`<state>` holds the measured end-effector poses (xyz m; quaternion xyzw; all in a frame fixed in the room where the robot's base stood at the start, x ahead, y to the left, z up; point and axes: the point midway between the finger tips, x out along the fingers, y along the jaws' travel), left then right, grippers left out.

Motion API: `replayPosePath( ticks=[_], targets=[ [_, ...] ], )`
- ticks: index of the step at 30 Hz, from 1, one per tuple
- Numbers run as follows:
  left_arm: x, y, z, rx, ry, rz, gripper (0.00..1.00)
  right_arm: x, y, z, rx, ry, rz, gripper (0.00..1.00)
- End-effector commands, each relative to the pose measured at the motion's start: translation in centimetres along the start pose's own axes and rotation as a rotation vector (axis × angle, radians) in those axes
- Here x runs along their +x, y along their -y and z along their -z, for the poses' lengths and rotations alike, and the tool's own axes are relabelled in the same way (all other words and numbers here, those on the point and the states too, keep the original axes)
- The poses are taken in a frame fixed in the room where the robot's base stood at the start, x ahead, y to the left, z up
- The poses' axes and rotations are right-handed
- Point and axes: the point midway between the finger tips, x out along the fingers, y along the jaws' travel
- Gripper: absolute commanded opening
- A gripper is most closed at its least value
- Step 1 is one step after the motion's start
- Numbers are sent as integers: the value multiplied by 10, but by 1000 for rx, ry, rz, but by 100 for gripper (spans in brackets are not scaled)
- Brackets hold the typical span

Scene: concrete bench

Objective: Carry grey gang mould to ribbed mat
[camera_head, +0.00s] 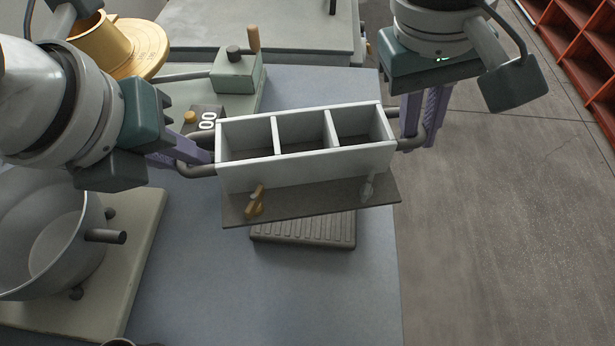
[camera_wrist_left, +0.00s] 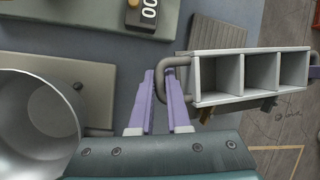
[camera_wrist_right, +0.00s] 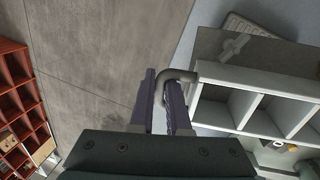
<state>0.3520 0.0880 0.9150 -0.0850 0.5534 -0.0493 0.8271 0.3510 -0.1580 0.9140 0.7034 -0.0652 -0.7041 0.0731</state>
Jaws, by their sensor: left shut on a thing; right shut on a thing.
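The grey gang mould (camera_head: 306,167) is a three-compartment open box on a dark base plate, with a handle at each end. It hangs in the air between my grippers, and its compartments look empty. My left gripper (camera_head: 186,157) is shut on the left handle, which also shows in the left wrist view (camera_wrist_left: 167,82). My right gripper (camera_head: 412,135) is shut on the right handle, which also shows in the right wrist view (camera_wrist_right: 170,88). The dark ribbed mat (camera_head: 304,231) lies on the bench below the mould, partly hidden by its base plate.
A large metal pot (camera_head: 45,235) on a pale base stands at the left. A green scale (camera_head: 236,75) with a dark display is behind the mould, and a yellow spool (camera_head: 115,48) is at the back left. Bare bench (camera_head: 270,300) lies in front of the mat.

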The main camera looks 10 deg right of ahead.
Motion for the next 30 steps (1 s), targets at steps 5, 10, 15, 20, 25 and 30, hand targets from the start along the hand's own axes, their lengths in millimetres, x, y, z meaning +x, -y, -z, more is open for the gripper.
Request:
replayPosePath(
  ticks=[5, 10, 15, 20, 25, 30],
  targets=[
    [9, -5, 2, -1, 5, -8, 0, 10, -2, 1, 4, 0, -9, 0],
    [7, -5, 1, -1, 5, -8, 0, 8, -2, 1, 4, 0, -9, 0],
    [8, -5, 1, -1, 5, -8, 0, 9, -2, 1, 5, 0, -9, 0],
    [11, -5, 3, -1, 5, -8, 0, 13, -1, 1, 5, 0, -10, 0],
    [18, -7, 6, -1, 5, -8, 0, 21, 0, 1, 5, 0, -10, 0],
    [29, -9, 10, -1, 5, -8, 0, 32, 2, 1, 5, 0, -10, 0]
  ],
)
